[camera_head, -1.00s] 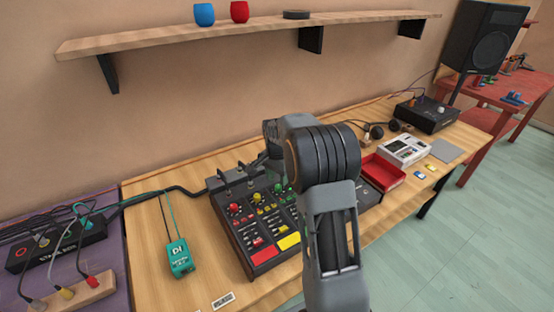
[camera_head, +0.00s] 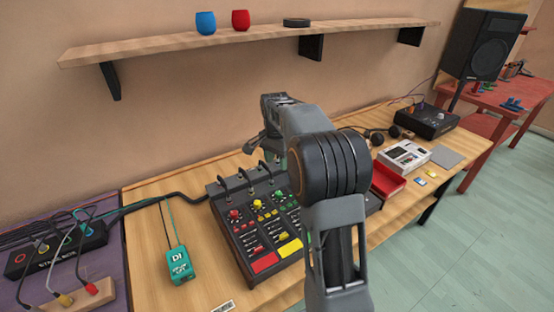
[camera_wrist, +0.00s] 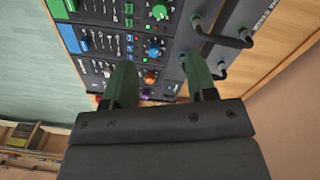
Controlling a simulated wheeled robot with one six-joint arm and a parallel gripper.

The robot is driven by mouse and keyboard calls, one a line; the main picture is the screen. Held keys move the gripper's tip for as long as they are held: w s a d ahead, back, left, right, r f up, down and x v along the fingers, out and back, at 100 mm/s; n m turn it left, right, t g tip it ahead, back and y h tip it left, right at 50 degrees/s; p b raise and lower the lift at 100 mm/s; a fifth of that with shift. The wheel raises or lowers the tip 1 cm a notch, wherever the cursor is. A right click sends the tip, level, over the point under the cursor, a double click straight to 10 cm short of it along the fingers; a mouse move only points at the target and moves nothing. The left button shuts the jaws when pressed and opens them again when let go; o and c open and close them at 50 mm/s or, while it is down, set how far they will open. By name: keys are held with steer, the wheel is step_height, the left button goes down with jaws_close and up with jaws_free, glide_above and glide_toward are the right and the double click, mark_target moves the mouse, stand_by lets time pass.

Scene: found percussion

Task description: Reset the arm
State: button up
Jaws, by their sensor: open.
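My gripper (camera_wrist: 160,80) shows in the wrist view with its two fingers apart and nothing held between them. Beyond the fingers is the black mixer (camera_wrist: 110,45), with coloured knobs and black cables plugged along one edge. In the head view, my arm reaches from the lower right up toward the wall. The gripper end is small and partly hidden there, above the back edge of the mixer (camera_head: 246,240). The mixer's right side is hidden behind my arm.
A shelf (camera_head: 150,50) with a blue cup (camera_head: 205,22), a red cup (camera_head: 241,20) and a dark disc (camera_head: 297,22) is on the wall above. A green DI box (camera_head: 180,264) lies left of the mixer. A red tray (camera_head: 388,182) and white device (camera_head: 403,157) are right.

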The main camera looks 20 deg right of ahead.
stand_by(0.3)
steer(key=s+a+n+t, duration=0.1)
steer(key=s+a+n, duration=0.2)
steer(key=s, duration=0.4)
steer(key=s+a+n+t+p, duration=0.1)
steer(key=s+a+n, duration=0.3)
steer(key=s, duration=0.4)
steer(key=s+a+n+t, duration=0.2)
steer(key=s+a+n, duration=0.1)
steer(key=s+n, duration=0.3)
steer(key=shift+s+a+r, duration=0.25)
steer(key=shift+s+a, duration=0.1)
steer(key=shift+s, duration=0.5)
steer(key=shift+c, duration=0.9)
steer(key=shift+a, duration=0.1)
